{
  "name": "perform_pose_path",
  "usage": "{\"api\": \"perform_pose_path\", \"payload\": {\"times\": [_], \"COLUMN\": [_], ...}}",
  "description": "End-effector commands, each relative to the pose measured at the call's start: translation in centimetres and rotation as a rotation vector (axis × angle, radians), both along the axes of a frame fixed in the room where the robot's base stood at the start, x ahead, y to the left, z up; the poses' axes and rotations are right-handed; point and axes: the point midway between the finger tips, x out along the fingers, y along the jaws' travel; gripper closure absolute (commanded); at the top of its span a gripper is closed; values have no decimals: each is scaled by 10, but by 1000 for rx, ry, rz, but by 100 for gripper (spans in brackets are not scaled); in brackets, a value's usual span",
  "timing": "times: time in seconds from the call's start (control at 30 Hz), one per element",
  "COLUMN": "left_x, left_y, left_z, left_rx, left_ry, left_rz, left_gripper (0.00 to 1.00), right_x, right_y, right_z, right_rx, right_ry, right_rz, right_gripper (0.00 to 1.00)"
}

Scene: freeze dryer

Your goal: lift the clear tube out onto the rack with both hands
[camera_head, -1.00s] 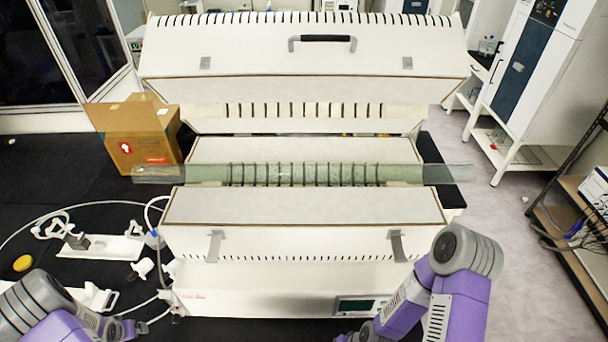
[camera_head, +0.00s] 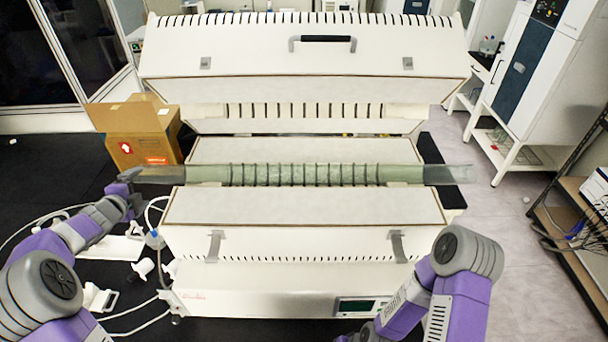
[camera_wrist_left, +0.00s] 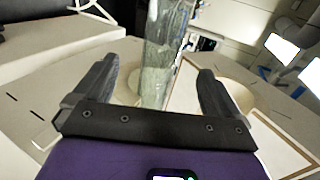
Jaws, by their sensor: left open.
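The clear tube (camera_head: 300,174) lies level across the opened white furnace (camera_head: 305,208), with both ends sticking out past its sides. Its middle looks greenish and grainy behind dark rings or slots. My left gripper (camera_head: 132,178) is at the tube's left end. In the left wrist view the left gripper (camera_wrist_left: 156,72) is open, and the tube (camera_wrist_left: 160,60) runs between its fingers with gaps on both sides. My right arm shows at the lower right, but its gripper is out of view. I cannot tell for certain which thing is the rack.
The furnace lid (camera_head: 250,55) is raised behind the tube. A cardboard box (camera_head: 145,140) stands just behind the tube's left end. White stand parts (camera_head: 120,247) and hoses lie on the black bench at left. A shelf unit (camera_head: 575,195) stands at far right.

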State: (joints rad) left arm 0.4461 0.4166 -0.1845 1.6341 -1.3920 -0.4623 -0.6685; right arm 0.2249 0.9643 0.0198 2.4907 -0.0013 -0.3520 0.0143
Motion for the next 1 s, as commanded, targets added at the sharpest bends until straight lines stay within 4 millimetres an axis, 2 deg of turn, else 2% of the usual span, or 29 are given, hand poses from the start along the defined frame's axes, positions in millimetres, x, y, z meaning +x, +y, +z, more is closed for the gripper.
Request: {"api": "perform_pose_path", "payload": {"times": [0.17,0.7,1.0], "left_x": [10,76,100], "left_y": [-4,-4,-4], "left_z": [1,-28,-38], "left_rx": [17,15,15], "left_ry": [-9,-7,-7], "left_rz": [-19,-17,-16], "left_gripper": [2,2,2], "right_x": [0,0,0], "right_y": [0,0,0], "right_z": [0,0,0], "right_rx": [0,0,0], "right_ry": [0,0,0], "right_rz": [0,0,0], "right_gripper": [76,76,76]}}
